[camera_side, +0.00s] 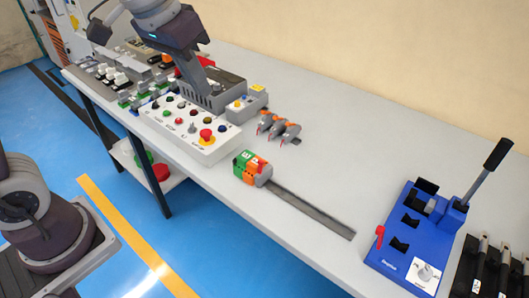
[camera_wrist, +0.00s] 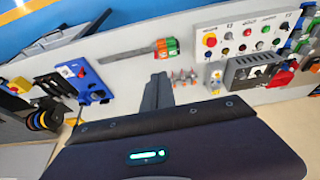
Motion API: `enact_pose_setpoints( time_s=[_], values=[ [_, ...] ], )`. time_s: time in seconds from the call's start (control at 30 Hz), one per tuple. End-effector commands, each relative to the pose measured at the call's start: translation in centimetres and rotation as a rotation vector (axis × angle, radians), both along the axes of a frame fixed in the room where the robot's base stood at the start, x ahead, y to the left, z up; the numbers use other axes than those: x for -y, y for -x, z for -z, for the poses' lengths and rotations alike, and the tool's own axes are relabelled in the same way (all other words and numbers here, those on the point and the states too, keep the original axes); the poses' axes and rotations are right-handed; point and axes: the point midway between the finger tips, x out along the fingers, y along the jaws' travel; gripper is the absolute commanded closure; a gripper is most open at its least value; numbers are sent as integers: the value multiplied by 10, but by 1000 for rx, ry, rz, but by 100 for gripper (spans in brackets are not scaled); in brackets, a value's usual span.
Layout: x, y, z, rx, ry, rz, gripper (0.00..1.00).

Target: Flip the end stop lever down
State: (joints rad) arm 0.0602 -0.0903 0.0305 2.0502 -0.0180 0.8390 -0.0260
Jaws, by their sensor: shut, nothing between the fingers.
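The blue bender (camera_side: 410,259) stands at the right of the table, and it also shows at the left of the wrist view (camera_wrist: 88,82). A small red lever (camera_side: 380,236), which looks like the end stop lever, stands upright at the bender's left edge. A long dark handle (camera_side: 487,170) rises tilted from its back right. My gripper (camera_side: 210,103) is shut and empty, high over the control boxes, far left of the bender. Its closed fingers show in the wrist view (camera_wrist: 159,80).
A flat grey bar (camera_side: 312,212) with green and orange connectors (camera_side: 250,168) lies mid-table. Several small orange-grey clamps (camera_side: 278,128) sit behind it. A button panel (camera_side: 190,127) stands at left. Black tools (camera_side: 490,268) lie right of the bender. Table between bar and bender is clear.

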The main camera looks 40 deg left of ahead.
Motion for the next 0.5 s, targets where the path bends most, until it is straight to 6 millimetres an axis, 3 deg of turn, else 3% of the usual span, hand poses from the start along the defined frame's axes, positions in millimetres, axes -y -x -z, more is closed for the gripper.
enact_pose_setpoints(
  time_s=[0.03, 0.1, 0.2, 0.33, 0.5],
  values=[
    [4, -28, 15, -34, -1, 2, 100],
    [9, -66, 37, -69, -2, 0, 100],
    [16, -111, 77, -112, -9, 0, 100],
    [23, -148, 126, -153, -20, 1, 100],
    [28, -167, 160, -177, -27, 5, 100]
  ],
)
